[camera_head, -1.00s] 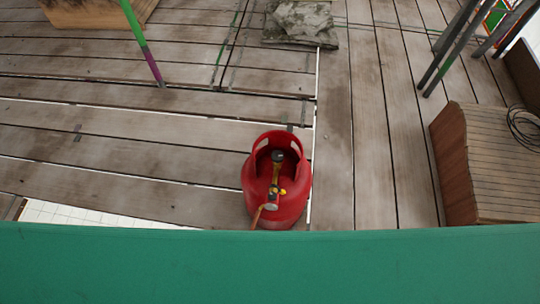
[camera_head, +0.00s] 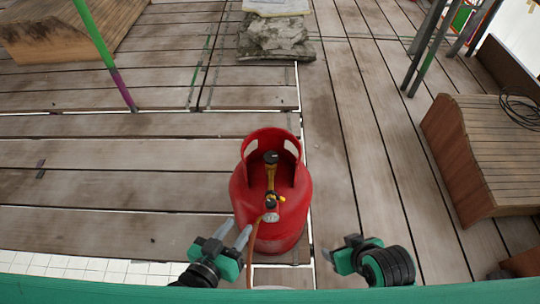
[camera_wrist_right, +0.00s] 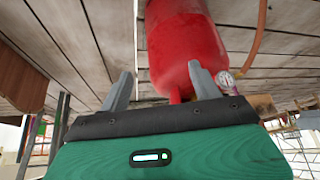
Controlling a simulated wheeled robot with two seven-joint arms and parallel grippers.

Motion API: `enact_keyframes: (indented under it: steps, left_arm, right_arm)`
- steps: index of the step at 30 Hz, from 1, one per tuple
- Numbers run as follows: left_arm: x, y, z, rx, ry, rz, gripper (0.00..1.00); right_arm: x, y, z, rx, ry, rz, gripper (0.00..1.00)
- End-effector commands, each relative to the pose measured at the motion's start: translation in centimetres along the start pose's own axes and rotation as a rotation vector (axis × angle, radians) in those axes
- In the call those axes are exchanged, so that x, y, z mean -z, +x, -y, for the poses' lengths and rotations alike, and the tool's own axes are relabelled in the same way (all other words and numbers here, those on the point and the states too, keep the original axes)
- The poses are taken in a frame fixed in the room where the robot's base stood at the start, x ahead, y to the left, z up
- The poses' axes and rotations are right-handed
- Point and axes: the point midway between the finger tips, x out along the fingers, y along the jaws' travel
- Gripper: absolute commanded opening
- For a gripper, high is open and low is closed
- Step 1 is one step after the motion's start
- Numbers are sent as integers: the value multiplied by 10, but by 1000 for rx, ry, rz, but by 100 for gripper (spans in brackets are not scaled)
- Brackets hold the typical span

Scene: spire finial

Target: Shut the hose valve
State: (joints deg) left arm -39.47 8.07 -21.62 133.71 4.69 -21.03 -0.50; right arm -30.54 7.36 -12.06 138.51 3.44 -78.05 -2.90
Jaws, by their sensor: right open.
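A red gas cylinder (camera_head: 242,195) stands upright on the deck with a collar around its top. Inside the collar are a black-topped valve (camera_head: 271,158), a brass fitting, a small yellow lever (camera_head: 281,199) and a round gauge (camera_head: 271,217). An orange hose (camera_head: 253,250) runs down the front. My left gripper (camera_head: 235,231) is open and empty just left of the cylinder's front, near the hose. My right gripper (camera_head: 326,256) is low to the cylinder's right, apart from it. The right wrist view shows its spread, empty fingers (camera_wrist_right: 163,85), the cylinder (camera_wrist_right: 180,40), gauge (camera_wrist_right: 225,80) and hose (camera_wrist_right: 261,35).
A wooden box (camera_head: 485,150) with a coiled cable (camera_head: 522,108) stands at right. Metal poles (camera_head: 425,50) rise behind it. A green and purple pole (camera_head: 105,55) and wooden block (camera_head: 60,25) are at left. Deck around the cylinder is clear.

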Motion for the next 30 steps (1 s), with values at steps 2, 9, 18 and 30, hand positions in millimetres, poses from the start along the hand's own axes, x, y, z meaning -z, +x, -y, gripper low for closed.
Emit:
enact_keyframes:
  steps: [2, 9, 18, 30]
  left_arm:
    - [0, 0, 0, 0, 0, 0, 36]
    - [0, 0, 0, 0, 1, 1, 36]
    - [0, 0, 0, 0, 1, 1, 36]
    - [0, 0, 0, 0, 1, 1, 36]
  right_arm:
    - [15, 6, 5, 39, -73, 65, 64]
    - [81, 32, 59, 231, -415, 67, 64]
    - [160, 46, 125, 406, -904, 4, 64]
    - [237, 50, 158, 508, -1523, 46, 64]
